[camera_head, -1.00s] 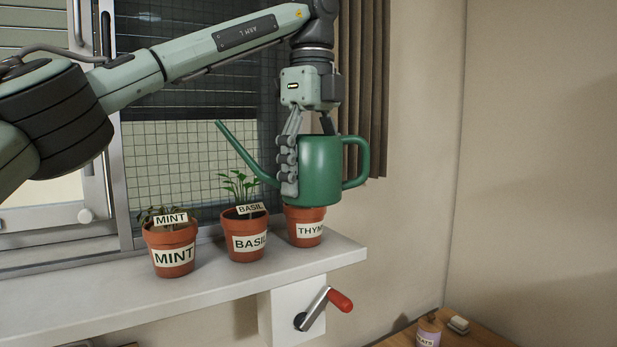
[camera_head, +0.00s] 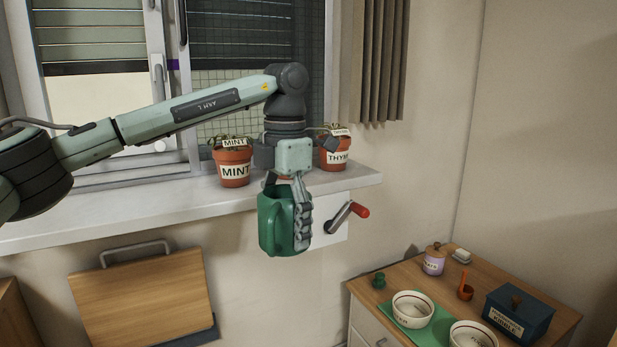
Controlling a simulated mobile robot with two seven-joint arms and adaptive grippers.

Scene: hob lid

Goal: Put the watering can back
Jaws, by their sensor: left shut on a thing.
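The green watering can (camera_head: 270,222) hangs from my left gripper (camera_head: 300,205) in the middle of the head view. It is in front of the windowsill edge and below its top, clear of any surface. The gripper is shut on the can, its fingers against the can's right side. The can's handle faces me, and its spout is hidden. My right gripper does not show.
On the windowsill (camera_head: 90,222) stand the mint pot (camera_head: 235,168) and thyme pot (camera_head: 335,155); the basil pot is mostly hidden behind my arm. A red-handled crank (camera_head: 358,210) sticks out below the sill. The wooden counter (camera_head: 400,270) at lower right holds two bowls (camera_head: 412,308), a blue kibble box (camera_head: 518,310) and jars.

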